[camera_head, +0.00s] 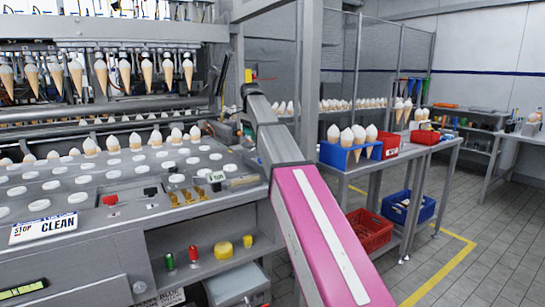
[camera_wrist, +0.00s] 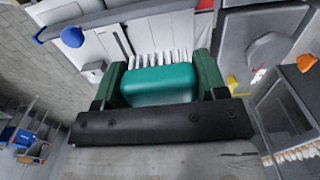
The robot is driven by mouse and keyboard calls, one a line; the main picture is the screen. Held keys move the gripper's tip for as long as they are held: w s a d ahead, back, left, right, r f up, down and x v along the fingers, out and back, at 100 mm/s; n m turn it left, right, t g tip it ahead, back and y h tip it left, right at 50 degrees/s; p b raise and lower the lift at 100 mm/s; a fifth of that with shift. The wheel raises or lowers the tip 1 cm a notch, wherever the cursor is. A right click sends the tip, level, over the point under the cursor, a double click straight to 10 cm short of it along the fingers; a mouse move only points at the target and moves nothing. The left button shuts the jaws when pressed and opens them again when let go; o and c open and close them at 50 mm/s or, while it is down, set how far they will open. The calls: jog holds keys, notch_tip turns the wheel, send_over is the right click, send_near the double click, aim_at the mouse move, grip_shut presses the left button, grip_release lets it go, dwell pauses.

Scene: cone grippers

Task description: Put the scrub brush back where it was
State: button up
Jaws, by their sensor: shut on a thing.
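The scrub brush (camera_wrist: 160,86) is a teal block with a row of white bristles. In the wrist view it sits between the green fingers of my gripper (camera_wrist: 162,72), which is shut on it, with the bristles pointing away from my wrist. In the head view my pink and grey arm reaches up from the lower right to the right end of the grey machine (camera_head: 75,190). There the brush cannot be made out, and my gripper is mostly hidden by the arm. I cannot tell what surface lies directly beneath the brush.
The machine top carries many white discs and cones, plus a STOP CLEAN sign (camera_head: 45,228). At right, a table has a blue cone stand (camera_head: 345,155) and red bins (camera_head: 424,138).

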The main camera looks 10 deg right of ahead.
jog(key=d+f, duration=0.2)
jog(key=d, duration=0.1)
jog(key=w+d+f, duration=0.1)
jog(key=d+f, duration=0.1)
jog(key=d, duration=0.1)
jog(key=d+f, duration=0.2)
jog(key=d, duration=0.1)
jog(key=shift+w+d, duration=0.35)
jog(key=shift+d, duration=0.05)
jog(key=shift+f, duration=2.05)
jog(key=o, duration=0.6)
jog(key=shift+f, duration=0.1)
jog(key=shift+c, duration=0.2)
jog(key=shift+o, duration=0.3)
jog(key=shift+r, duration=0.4)
notch_tip(320, 180, up, 12)
jog(key=shift+f, duration=0.25)
